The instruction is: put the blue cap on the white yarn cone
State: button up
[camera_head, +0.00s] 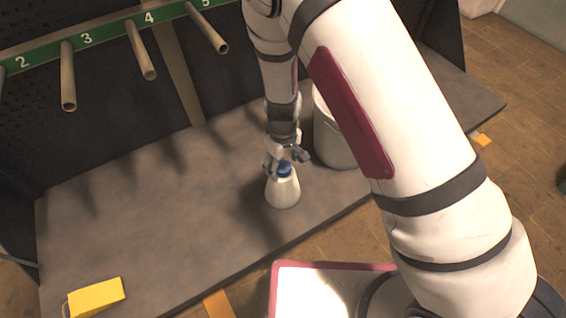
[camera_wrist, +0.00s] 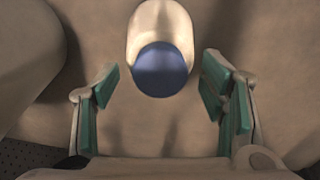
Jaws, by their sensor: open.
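The white yarn cone (camera_head: 282,193) stands upright on the grey bench, right of its middle. The blue cap (camera_head: 284,170) sits at the top of the cone; whether it is fully seated I cannot tell. In the wrist view the round blue cap (camera_wrist: 161,70) covers the near end of the pale cone (camera_wrist: 160,22). My gripper (camera_head: 285,160) is just above and behind the cap in the head view. In the wrist view my gripper's green-padded fingers (camera_wrist: 158,92) are open, one on each side of the cap, with clear gaps and no contact visible.
A white bucket (camera_head: 333,140) stands close behind and right of the cone, partly hidden by my arm. A yellow box (camera_head: 96,298) lies at the bench's front left. Numbered pegs (camera_head: 140,50) project from the green rail (camera_head: 115,32) at the back. The bench's left and middle (camera_head: 150,210) are clear.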

notch_tip(320, 180, up, 12)
dwell(0.5)
dwell(0.4)
jog(key=s+d+r+m+y, duration=0.1)
jog(key=s+d+r, duration=0.3)
jog(key=r, duration=0.3)
jog(key=s+d+r+m, duration=0.2)
jog(key=s+d+r, duration=0.15)
jog(key=r, duration=0.35)
jog(key=s+d+r+m+y, duration=0.1)
jog(key=s+d+r, duration=0.25)
jog(key=r, duration=0.35)
jog(key=s+d+r+m+h, duration=0.1)
jog(key=s+d+r+m, duration=0.3)
jog(key=s, duration=0.5)
jog(key=s+d+r+m+h, duration=0.1)
jog(key=s+d+r, duration=0.1)
jog(key=s+d, duration=0.6)
notch_tip(320, 180, up, 26)
jog(key=t+p, duration=0.4)
jog(key=p, duration=2)
jog(key=shift+s+a+f, duration=0.15)
jog(key=shift+s+a, duration=0.3)
